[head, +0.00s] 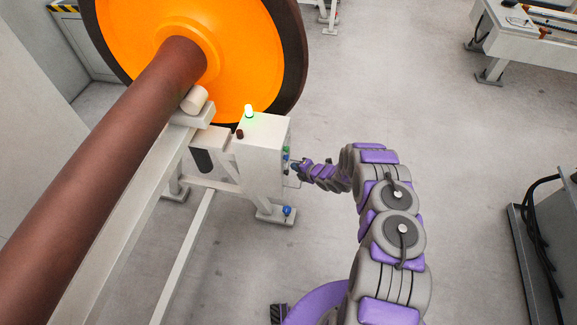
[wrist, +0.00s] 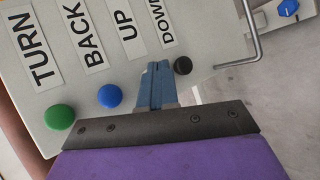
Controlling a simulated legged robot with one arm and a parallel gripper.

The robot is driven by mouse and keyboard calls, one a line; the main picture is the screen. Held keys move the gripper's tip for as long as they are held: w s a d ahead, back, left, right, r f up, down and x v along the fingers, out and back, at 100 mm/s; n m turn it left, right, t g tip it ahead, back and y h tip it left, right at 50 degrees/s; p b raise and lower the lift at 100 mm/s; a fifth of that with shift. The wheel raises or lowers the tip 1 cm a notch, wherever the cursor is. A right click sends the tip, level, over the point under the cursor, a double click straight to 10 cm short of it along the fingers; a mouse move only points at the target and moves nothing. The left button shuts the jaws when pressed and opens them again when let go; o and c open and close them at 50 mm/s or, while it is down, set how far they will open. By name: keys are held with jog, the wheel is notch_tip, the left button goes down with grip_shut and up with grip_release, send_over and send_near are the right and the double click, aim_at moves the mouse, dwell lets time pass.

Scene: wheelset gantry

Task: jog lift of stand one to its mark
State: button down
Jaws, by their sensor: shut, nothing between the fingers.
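Stand one appears to be the pale stand with a control box (head: 262,150) beside the wheelset; no number shows. In the wrist view its panel (wrist: 105,25) carries the labels TURN, BACK, UP and DOWN. A green button (wrist: 59,117) lies below TURN, a blue button (wrist: 110,95) below BACK and a black button (wrist: 183,65) below DOWN. My gripper (wrist: 157,64) is shut and empty, its blue fingertips below UP, between the blue and black buttons. Any button there is hidden, and contact is unclear. My gripper (head: 295,167) also shows at the box's right side. No lift mark is discernible.
The orange wheel (head: 225,50) and brown axle (head: 95,185) rise at left. A bent metal handle (wrist: 257,35) juts beside the panel. A grey cabinet with black cables (head: 555,250) stands right. The floor between is open.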

jog(key=shift+w+a, duration=0.1)
jog(key=shift+a, duration=0.35)
dwell(0.4)
jog(key=shift+d, duration=0.15)
dwell(5.1)
jog(key=shift+s+d+b, duration=0.25)
jog(key=shift+d+b, duration=0.15)
jog(key=shift+d, duration=0.35)
jog(key=shift+s+d+b, duration=0.25)
jog(key=shift+d+b, duration=0.1)
jog(key=shift+d, duration=0.45)
jog(key=shift+s+d+b, duration=0.3)
jog(key=shift+d, duration=0.5)
jog(key=shift+s+d+b, duration=0.25)
jog(key=shift+d+b, duration=0.1)
jog(key=shift+d, duration=0.45)
